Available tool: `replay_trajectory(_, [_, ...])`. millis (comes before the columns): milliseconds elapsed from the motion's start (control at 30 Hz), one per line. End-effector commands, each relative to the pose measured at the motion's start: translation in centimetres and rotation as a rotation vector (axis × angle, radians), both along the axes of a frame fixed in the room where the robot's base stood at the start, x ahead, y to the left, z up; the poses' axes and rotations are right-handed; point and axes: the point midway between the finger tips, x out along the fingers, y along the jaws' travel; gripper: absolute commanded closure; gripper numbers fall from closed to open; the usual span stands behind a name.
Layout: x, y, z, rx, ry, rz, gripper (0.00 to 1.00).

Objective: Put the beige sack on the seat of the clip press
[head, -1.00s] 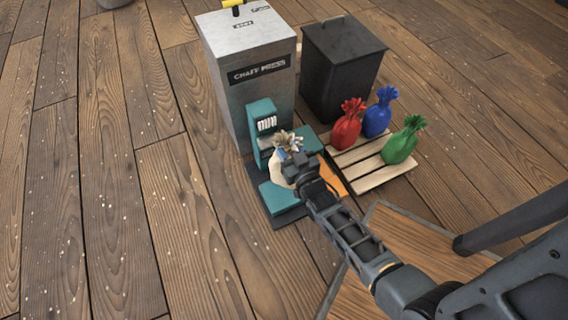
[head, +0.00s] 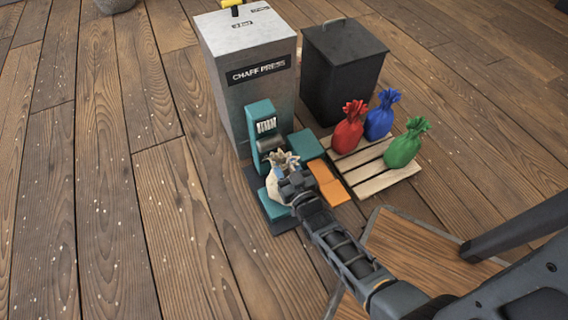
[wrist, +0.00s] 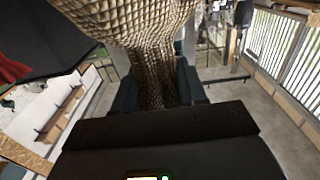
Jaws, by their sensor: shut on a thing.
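My gripper (head: 288,183) is shut on the neck of the beige sack (head: 274,188). The sack hangs upright, its tied top showing above the jaws. In the wrist view the woven beige cloth (wrist: 158,75) lies between the two dark fingers. The clip press (head: 259,125) is a teal machine with a column and a flat teal seat (head: 272,206) at its front. The sack is over or on the seat, in front of the column. My gripper hides part of the sack's base, so I cannot tell whether it touches the seat.
A grey chaff press (head: 246,75) stands behind the clip press, with a black bin (head: 340,75) beside it. Red (head: 349,130), blue (head: 379,120) and green (head: 403,150) sacks stand on a pallet (head: 372,178) at right. An orange piece (head: 328,182) lies near the press. Floor at left is clear.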

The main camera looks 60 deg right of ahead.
Motion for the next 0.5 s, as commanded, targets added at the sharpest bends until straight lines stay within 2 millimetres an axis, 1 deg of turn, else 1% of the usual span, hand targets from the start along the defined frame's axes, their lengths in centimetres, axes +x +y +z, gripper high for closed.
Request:
replay_trajectory(67, [0.10,-0.08,0.05,-0.003,-0.004,0.001,1.00])
replay_trajectory(100, [0.01,0.02,-0.27,0.002,0.001,0.000,0.58])
replay_trajectory(367, [0.00,0.01,-0.23,0.001,0.001,0.000,0.33])
replay_trajectory(500, [0.01,0.01,-0.22,0.001,0.001,0.000,0.33])
